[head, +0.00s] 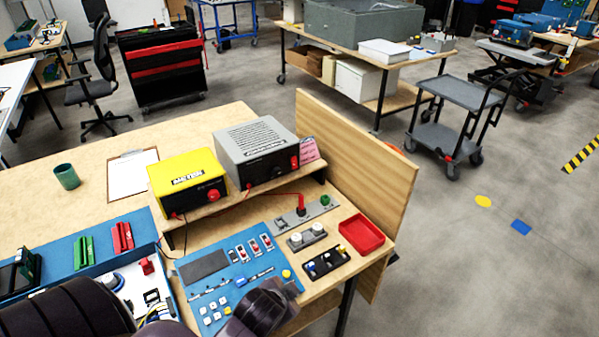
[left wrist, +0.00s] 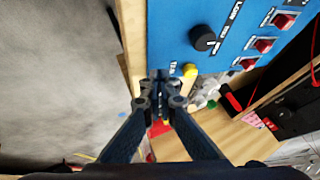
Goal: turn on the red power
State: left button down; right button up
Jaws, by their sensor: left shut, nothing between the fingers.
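A blue control panel (head: 225,268) lies on the wooden bench, with several red-and-white switches (head: 254,245) and a yellow button (head: 286,274). A grey power box (head: 257,143) with a red switch (head: 294,161) stands on the raised shelf, beside a yellow meter (head: 188,177). In the left wrist view, my left gripper (left wrist: 160,80) is shut and empty at the blue panel's edge, close beside the yellow button (left wrist: 190,70); contact is unclear. A black knob (left wrist: 205,38) and red switches (left wrist: 263,45) show there. In the head view, my dark arm covers the panel's front corner and the fingertips are hidden. My right gripper is out of view.
A red tray (head: 362,234), a black holder (head: 326,262) and a grey strip with red and green posts (head: 305,213) lie right of the panel. A wooden board (head: 357,180) walls the bench's right side.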

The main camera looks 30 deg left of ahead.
pick_arm(q)
jog(key=w+a+r+m+t+y, duration=0.1)
jog(key=w+a+r+m+t, duration=0.2)
jog(key=w+a+r, duration=0.3)
jog(key=w+a+r+m+t+y, duration=0.2)
jog(key=w+a+r+m+t, duration=0.2)
jog(key=w, duration=0.8)
notch_tip(320, 180, up, 4)
jog(key=shift+w+a+r+t+y, duration=0.1)
jog(key=shift+w+a+t+y, duration=0.25)
jog(key=shift+a, duration=0.6)
